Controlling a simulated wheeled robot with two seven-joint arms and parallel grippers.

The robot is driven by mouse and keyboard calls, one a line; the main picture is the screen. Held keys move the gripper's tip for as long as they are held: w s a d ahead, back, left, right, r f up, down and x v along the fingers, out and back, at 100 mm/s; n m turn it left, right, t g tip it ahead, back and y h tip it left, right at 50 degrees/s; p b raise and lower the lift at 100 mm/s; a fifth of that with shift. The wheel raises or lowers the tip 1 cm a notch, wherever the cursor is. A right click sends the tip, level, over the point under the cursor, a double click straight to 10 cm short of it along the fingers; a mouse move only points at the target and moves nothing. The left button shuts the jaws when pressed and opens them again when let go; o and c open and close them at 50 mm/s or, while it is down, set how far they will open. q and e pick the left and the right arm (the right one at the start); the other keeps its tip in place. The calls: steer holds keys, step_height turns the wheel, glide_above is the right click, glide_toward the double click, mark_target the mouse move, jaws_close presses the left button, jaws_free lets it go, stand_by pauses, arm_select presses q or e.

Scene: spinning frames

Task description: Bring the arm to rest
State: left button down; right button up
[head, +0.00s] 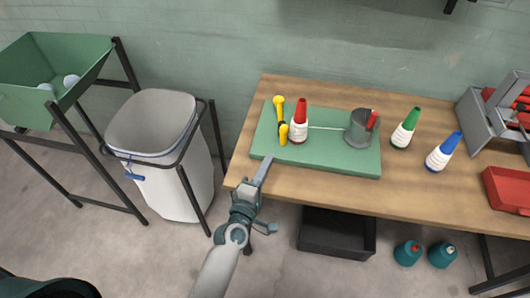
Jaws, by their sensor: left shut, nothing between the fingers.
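My left arm reaches in from the bottom of the head view. My left gripper (264,170) is shut and empty. In the picture its fingertips lie at the front left edge of the wooden table (430,192), close to the corner of the green tray (330,160). I cannot tell how high it is above the table or whether it touches anything. My right gripper is not in view.
On the tray are a red-capped bottle (299,126), a yellow-and-black tool (281,115) and a grey cup (357,130). Green-capped (404,132) and blue-capped (441,155) bottles stand to the right. A white bin (170,180) stands left of the table; a black crate (338,233) is below it.

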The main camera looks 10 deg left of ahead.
arm_select(q)
steer(key=s+a+f+m+g+h, duration=0.1)
steer(key=s+f+m+g, duration=0.25)
steer(key=s+m, duration=0.35)
steer(key=s+f+m+g+h, duration=0.1)
steer(key=s+f+m+g, duration=0.2)
steer(key=s+m+g, duration=0.4)
steer(key=s+a+f+m+g+y, duration=0.1)
steer(key=s+a+m+g+y, duration=0.15)
steer(key=s+a, duration=0.55)
steer(key=s+a+f+m+g+y, duration=0.1)
steer(key=s+a+y, duration=0.3)
steer(key=s, duration=0.6)
step_height(320, 180, down, 30)
steer(key=r+g+b, duration=0.1)
steer(key=b, duration=0.1)
steer(key=s+a+f+b, duration=0.1)
steer(key=s+a+f, duration=0.1)
steer(key=s+f, duration=0.7)
steer(key=s+a+f+g+b, duration=0.1)
steer(key=s+a+f, duration=0.1)
steer(key=s+f, duration=0.8)
step_height(320, 180, down, 2)
steer(key=shift+g+h, duration=0.3)
steer(key=shift+h, duration=0.05)
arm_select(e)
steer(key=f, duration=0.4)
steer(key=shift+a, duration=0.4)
